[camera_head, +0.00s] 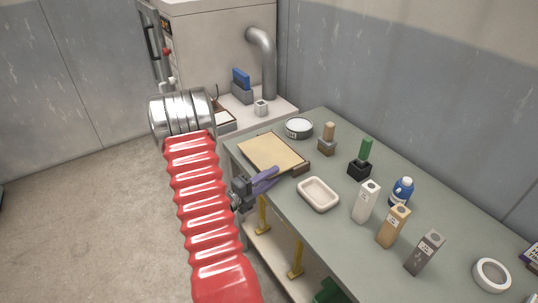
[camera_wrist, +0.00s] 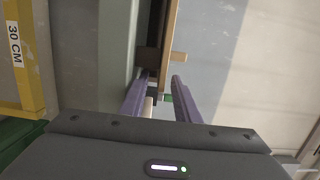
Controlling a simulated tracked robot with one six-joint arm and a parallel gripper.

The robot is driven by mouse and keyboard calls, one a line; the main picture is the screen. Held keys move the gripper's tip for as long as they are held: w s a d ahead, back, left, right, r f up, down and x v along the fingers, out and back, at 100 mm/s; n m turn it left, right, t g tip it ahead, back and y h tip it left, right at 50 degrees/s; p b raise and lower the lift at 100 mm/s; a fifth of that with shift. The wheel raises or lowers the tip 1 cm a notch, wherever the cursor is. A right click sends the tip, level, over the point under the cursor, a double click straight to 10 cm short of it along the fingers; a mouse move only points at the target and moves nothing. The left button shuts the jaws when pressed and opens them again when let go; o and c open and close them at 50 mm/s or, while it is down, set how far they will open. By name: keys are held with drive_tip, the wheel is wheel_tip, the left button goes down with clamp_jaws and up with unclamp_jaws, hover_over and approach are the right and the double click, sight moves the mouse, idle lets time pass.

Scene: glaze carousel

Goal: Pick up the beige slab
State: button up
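The beige slab (camera_head: 271,153) lies flat near the far left end of the green-grey table, with a dark brown block (camera_head: 301,169) at its right corner. In the wrist view the slab shows nearly edge-on as a thin tan strip (camera_wrist: 170,45), with a dark gap between it and the table. My gripper (camera_head: 270,178) is at the slab's near edge, its purple fingers reaching in from the aisle side. In the wrist view my gripper (camera_wrist: 160,78) is open, with the slab's edge in line between the fingertips. Contact is not visible.
A pinkish tray (camera_head: 318,194) stands right of my gripper. Stamps, white, tan and grey blocks (camera_head: 425,252), a blue bottle (camera_head: 402,191) and a tape roll (camera_head: 491,275) stand farther right. A round tin (camera_head: 299,127) is behind the slab. The floor at left is clear.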

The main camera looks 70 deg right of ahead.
drive_tip(key=shift+x, duration=1.35)
drive_tip(key=shift+a, duration=0.1)
clamp_jaws()
drive_tip(key=shift+f, duration=0.1)
idle(0.5)
